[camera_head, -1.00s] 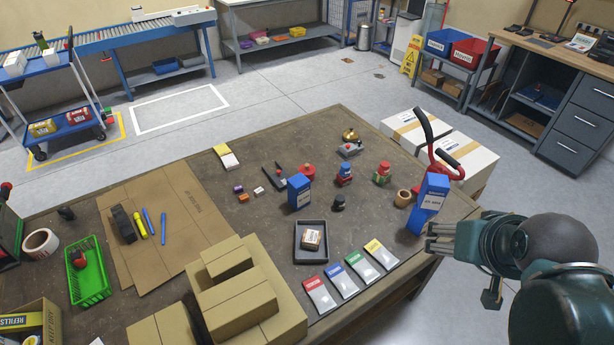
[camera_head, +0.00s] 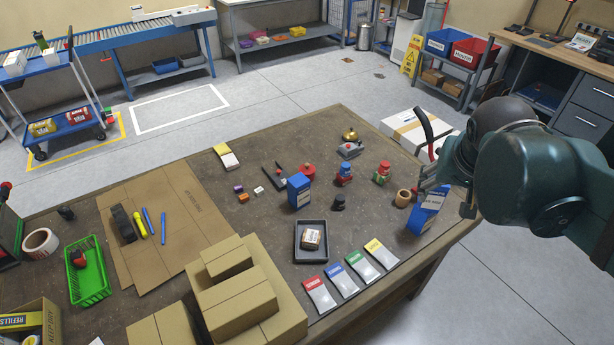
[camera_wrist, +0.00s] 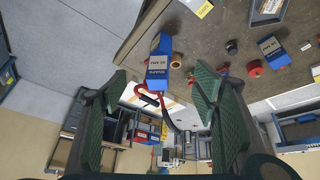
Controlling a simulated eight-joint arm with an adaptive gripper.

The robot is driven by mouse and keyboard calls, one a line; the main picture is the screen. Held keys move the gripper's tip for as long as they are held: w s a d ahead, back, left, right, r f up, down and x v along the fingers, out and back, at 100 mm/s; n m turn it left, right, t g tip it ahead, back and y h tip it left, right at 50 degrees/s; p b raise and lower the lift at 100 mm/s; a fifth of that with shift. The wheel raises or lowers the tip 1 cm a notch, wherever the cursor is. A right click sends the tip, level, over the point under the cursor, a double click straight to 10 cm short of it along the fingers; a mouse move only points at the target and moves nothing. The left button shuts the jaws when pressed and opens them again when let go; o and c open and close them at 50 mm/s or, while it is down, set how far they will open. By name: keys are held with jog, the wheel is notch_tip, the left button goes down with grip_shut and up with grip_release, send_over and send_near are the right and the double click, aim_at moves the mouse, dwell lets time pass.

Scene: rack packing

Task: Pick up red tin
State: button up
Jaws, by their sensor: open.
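Three small pieces with red on them stand toward the back of the table: a mostly red one (camera_head: 307,171), a red-and-blue one (camera_head: 344,174) and a red-and-green one (camera_head: 382,173). They are too small to tell which is the red tin. A round red top (camera_wrist: 255,69) shows in the wrist view, right of my fingers. My gripper (camera_head: 441,194) is at the table's right edge, by the tall blue box (camera_head: 424,215), partly in front of it. In the wrist view my gripper (camera_wrist: 160,88) is open, with nothing between its fingers.
A second blue box (camera_head: 299,191), a dark piece (camera_head: 338,202) and a wooden ring (camera_head: 403,198) stand near the red pieces. A dark tray (camera_head: 299,257) holds a small box. Cartons (camera_head: 238,290) fill the front. Bare table lies left of the tray.

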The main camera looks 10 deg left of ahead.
jog(key=w+a+f+m+h, duration=0.1)
jog(key=w+a, duration=0.4)
jog(key=w, duration=0.3)
jog(key=w+a+f+m+g+h, duration=0.15)
jog(key=w+a, duration=0.25)
jog(key=w, duration=0.5)
jog(key=w+a+f+m+h, duration=0.1)
jog(key=w+a+m+h, duration=0.1)
jog(key=w+a, duration=0.45)
jog(key=m+h, duration=0.4)
send_over(304, 169)
jog(key=d, duration=0.8)
notch_tip(304, 169, down, 14)
jog(key=a+f+m, duration=0.1)
jog(key=a+f, duration=0.3)
jog(key=s+a+f+m+t+h, duration=0.1)
jog(key=a+f, duration=0.3)
jog(key=f, duration=0.1)
jog(key=s+a+f+m+h, duration=0.1)
jog(key=a+f, duration=0.3)
jog(key=a, duration=0.1)
jog(key=shift+s+f+t+b, duration=0.15)
jog(key=shift+f+t+b, duration=0.1)
jog(key=shift+f+b, duration=0.1)
jog(key=shift+s+a+f+m+h, duration=0.15)
jog(key=shift+a+f+m+h, duration=0.1)
jog(key=shift+a+f, duration=0.15)
jog(key=shift+d, duration=0.15)
jog(key=shift+x, duration=1.2)
